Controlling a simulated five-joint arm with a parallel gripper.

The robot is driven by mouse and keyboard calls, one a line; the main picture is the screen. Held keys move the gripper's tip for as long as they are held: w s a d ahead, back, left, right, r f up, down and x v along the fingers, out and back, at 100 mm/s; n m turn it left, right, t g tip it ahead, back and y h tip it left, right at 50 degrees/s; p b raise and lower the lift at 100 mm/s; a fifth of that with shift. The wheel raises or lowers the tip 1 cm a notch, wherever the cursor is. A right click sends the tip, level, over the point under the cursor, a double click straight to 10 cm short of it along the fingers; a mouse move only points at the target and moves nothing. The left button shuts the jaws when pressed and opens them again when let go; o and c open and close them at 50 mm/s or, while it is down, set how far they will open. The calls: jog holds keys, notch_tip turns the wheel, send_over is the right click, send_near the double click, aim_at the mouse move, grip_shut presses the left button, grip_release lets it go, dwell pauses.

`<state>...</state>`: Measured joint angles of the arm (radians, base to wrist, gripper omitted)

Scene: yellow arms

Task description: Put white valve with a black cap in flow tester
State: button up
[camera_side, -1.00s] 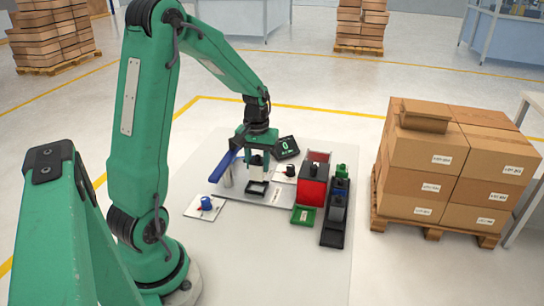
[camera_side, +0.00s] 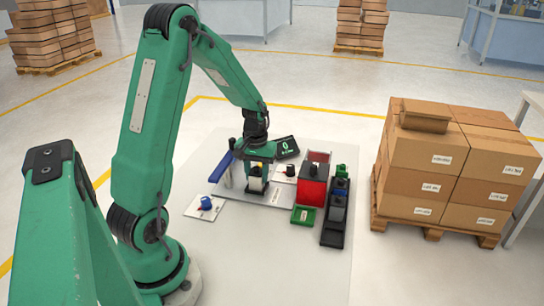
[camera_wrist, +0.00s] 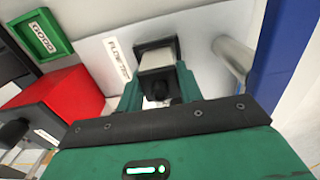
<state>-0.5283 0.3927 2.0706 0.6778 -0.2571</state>
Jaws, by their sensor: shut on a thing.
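My gripper (camera_side: 256,172) (camera_wrist: 159,88) is shut on the white valve with a black cap, which stands upright between its green fingers. The valve's white body (camera_wrist: 158,60) (camera_side: 255,183) is down at the black square holder (camera_wrist: 150,46) (camera_side: 257,193) of the flow tester. Its black cap (camera_wrist: 160,90) faces the wrist camera. I cannot tell whether the valve is fully seated. The flow tester's grey plate (camera_side: 272,196) carries a label, a metal post (camera_wrist: 232,58) and a blue lever (camera_side: 221,166) (camera_wrist: 283,60). Its dark display (camera_side: 287,147) shows a green 0.
Right of the tester stand a red box (camera_side: 312,188) (camera_wrist: 60,105), a green tray marked GOOD (camera_side: 305,216) (camera_wrist: 40,35) and a black rack (camera_side: 333,236). A white card with a blue-capped part (camera_side: 207,202) lies at front left. Stacked cartons (camera_side: 430,160) stand farther right.

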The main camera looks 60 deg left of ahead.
aim_at(256, 167)
jog(key=o, duration=1)
jog(key=shift+f, duration=0.1)
notch_tip(256, 167, up, 12)
jog(key=shift+r, duration=0.15)
dwell(0.6)
jog(key=shift+s+d+r+m+t, duration=0.95)
jog(key=shift+s+d+r+m, duration=0.75)
jog(key=shift+d, duration=1.6)
jog(key=shift+s+d+r+m+t, duration=1.15)
jog(key=shift+s+d, duration=1)
jog(key=shift+d, duration=1.15)
jog(key=shift+s+d+r+m+t, duration=0.7)
jog(key=shift+s+d+r+m, duration=0.85)
jog(key=shift+d, duration=1.75)
